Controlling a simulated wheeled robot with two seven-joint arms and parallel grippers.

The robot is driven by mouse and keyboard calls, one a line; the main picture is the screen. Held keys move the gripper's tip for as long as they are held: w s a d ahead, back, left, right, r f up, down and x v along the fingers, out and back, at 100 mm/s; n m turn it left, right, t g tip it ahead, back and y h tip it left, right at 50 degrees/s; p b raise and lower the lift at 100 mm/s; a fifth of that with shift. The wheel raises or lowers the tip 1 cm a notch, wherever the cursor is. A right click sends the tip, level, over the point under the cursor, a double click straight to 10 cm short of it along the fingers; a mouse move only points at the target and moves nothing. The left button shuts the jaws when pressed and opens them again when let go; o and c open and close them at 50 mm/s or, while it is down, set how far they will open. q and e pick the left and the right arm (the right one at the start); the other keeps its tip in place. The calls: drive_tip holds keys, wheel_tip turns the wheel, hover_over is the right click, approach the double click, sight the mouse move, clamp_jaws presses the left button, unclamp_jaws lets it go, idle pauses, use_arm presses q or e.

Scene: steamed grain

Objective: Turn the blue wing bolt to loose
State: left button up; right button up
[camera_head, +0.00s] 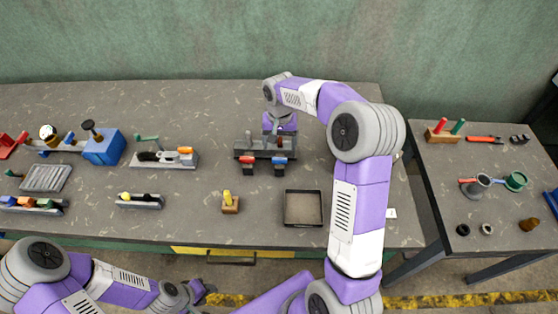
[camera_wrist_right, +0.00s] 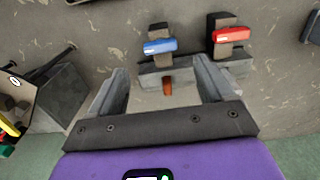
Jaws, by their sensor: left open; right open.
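The blue wing bolt (camera_head: 279,161) sits on the front of a dark grey fixture (camera_head: 252,146) near the table's middle, to the right of a red wing bolt (camera_head: 246,159). In the right wrist view the blue bolt (camera_wrist_right: 160,46) lies beyond my fingertips, its wing roughly crosswise. My right gripper (camera_head: 280,130) reaches over the fixture's back; its fingers (camera_wrist_right: 165,85) are open and apart, with an orange-brown peg (camera_wrist_right: 167,88) showing between them. I cannot tell whether they touch the fixture. My left gripper (camera_head: 203,292) is open and empty, in front of the table's edge.
An empty tray (camera_head: 304,222) and a small block with a yellow top (camera_head: 230,206) stand in front of the fixture. A grey fixture with a green lever (camera_head: 165,161) and a blue box (camera_head: 103,150) stand left. A side table (camera_head: 455,205) holds loose parts.

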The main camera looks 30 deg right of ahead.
sight(280, 159)
wheel_tip(280, 159, down, 7)
drive_tip(key=shift+f+b, duration=0.2)
drive_tip(key=shift+b, duration=0.2)
drive_tip(key=c, duration=1)
drive_tip(key=shift+c, duration=0.2)
